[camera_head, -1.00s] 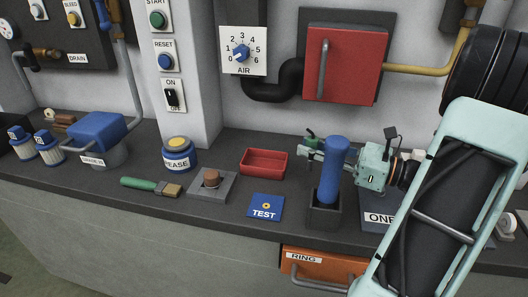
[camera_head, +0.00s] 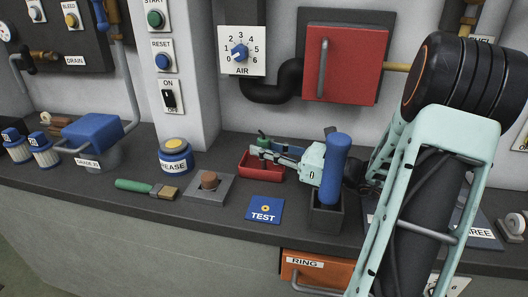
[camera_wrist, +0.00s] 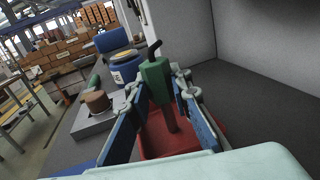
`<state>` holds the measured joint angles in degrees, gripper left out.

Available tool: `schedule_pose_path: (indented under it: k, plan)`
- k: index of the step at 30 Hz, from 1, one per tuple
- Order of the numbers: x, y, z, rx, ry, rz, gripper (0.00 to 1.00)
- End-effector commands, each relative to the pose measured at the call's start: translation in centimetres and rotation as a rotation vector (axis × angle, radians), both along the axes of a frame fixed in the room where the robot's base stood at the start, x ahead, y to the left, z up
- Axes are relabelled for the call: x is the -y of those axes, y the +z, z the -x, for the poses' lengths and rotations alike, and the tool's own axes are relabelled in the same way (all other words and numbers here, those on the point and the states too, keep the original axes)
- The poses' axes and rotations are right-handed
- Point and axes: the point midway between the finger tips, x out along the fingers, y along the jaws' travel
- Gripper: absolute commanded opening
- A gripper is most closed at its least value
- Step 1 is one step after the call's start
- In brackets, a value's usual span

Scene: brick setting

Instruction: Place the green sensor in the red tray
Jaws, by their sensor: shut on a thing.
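My gripper (camera_head: 266,150) is shut on the green sensor (camera_head: 263,140), at the red tray in the head view. In the wrist view the green sensor (camera_wrist: 155,82) stands roughly upright between the two blue finger pads, with a dark bent tip at its top and a dark stem below. The red tray (camera_head: 262,174) sits on the dark bench. In the wrist view the tray (camera_wrist: 190,138) lies under the sensor's stem. I cannot tell how far the stem's lower end is from the tray floor. My fingers hide part of the tray.
A blue-handled tool stands in a dark holder (camera_head: 326,218) in front of my wrist. A blue TEST plate (camera_head: 265,210), a grey block with a brown knob (camera_head: 209,188), a brush (camera_head: 148,188) and a grease tin (camera_head: 175,157) are nearby. The wall is close behind.

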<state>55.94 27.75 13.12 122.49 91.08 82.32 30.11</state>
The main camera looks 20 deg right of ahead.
Motion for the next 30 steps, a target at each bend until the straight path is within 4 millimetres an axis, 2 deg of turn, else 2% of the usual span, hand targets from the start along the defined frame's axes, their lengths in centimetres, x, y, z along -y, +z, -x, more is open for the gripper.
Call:
schedule_pose_path:
  k: [8, 9, 14, 24, 30]
  plan:
    - [0.0, -0.1, 0.0, 0.001, 0.001, -0.001, 0.00]
    - [0.0, -0.2, 0.0, 0.000, 0.001, 0.000, 0.20]
    - [0.0, -0.1, 0.0, 0.001, 0.001, 0.001, 0.36]
    - [0.1, 0.2, 0.1, 0.001, 0.000, 0.001, 0.36]
    - [2.3, 0.3, 2.5, -0.001, -0.003, -0.001, 0.36]
